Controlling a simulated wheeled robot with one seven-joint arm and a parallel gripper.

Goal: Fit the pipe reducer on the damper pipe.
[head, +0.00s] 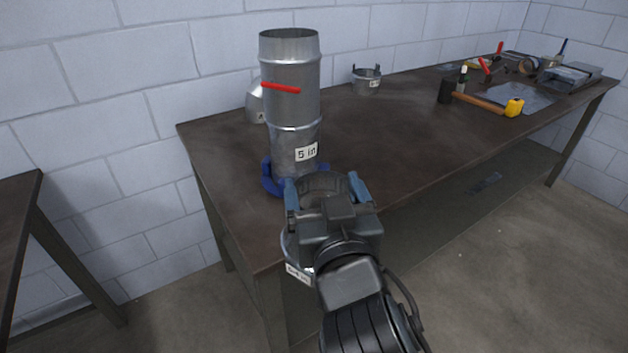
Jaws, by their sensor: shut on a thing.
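The damper pipe (291,105) is a tall grey metal tube with a red handle (281,88) and a "5 in" label. It stands upright in a blue holder (269,184) near the table's left front corner. My gripper (325,190) is shut on the pipe reducer (288,248), a round metal piece. Its blue fingers sit either side of the narrower top ring, and the labelled wider rim shows below. The gripper and wrist hide much of the reducer. It is in front of the damper pipe's lower end, apart from its open top.
A metal fitting (255,103) is partly hidden behind the damper pipe. A small labelled metal collar (367,80) stands toward the wall. A hammer (478,102), a yellow tape measure (514,107) and other tools lie at the right. The table's middle (400,140) is clear.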

